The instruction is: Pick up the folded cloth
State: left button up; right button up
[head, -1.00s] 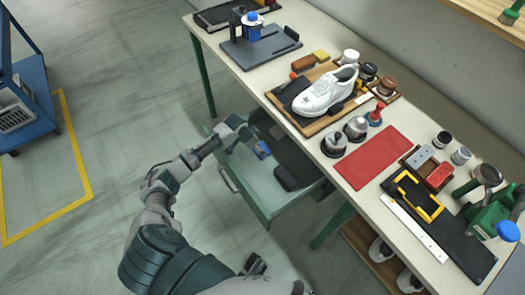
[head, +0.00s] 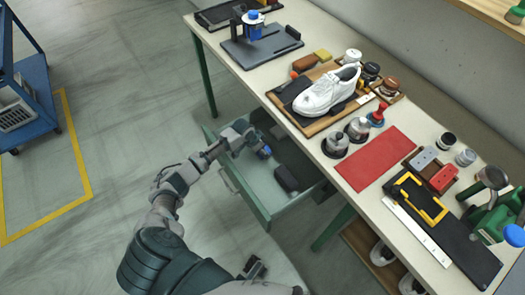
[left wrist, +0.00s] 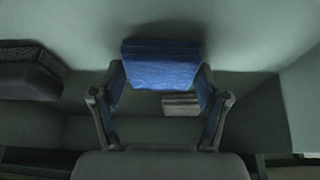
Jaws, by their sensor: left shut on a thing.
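The folded cloth is blue and sits in the open drawer (head: 262,213) under the bench. In the head view only a small part of the cloth (head: 265,152) shows beyond my left gripper (head: 256,144). In the left wrist view the cloth (left wrist: 160,66) lies between the fingertips of my left gripper (left wrist: 160,82), which is shut on it. Whether the cloth still touches the drawer floor I cannot tell.
A dark block (head: 286,178) lies in the drawer beside the cloth, also at left in the left wrist view (left wrist: 28,72). A small pale striped thing (left wrist: 181,104) lies near the cloth. The drawer walls surround the gripper. The bench (head: 345,210) overhangs the drawer's back.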

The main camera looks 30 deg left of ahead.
pick_arm(q)
jog(key=shift+r, duration=0.15)
notch_tip(320, 180, up, 10)
jog(key=p, duration=0.2)
pick_arm(e)
jog(key=s+x, duration=0.1)
jog(key=x, duration=0.5)
jog(key=shift+f, duration=0.55)
jog(key=shift+a, duration=0.1)
pick_arm(q)
jog(key=o, duration=0.3)
jog(key=shift+a, duration=0.1)
jog(key=shift+c, duration=1.4)
jog(key=shift+f, duration=0.2)
jog(key=shift+r, duration=0.1)
pick_arm(e)
jog(key=shift+r, duration=0.1)
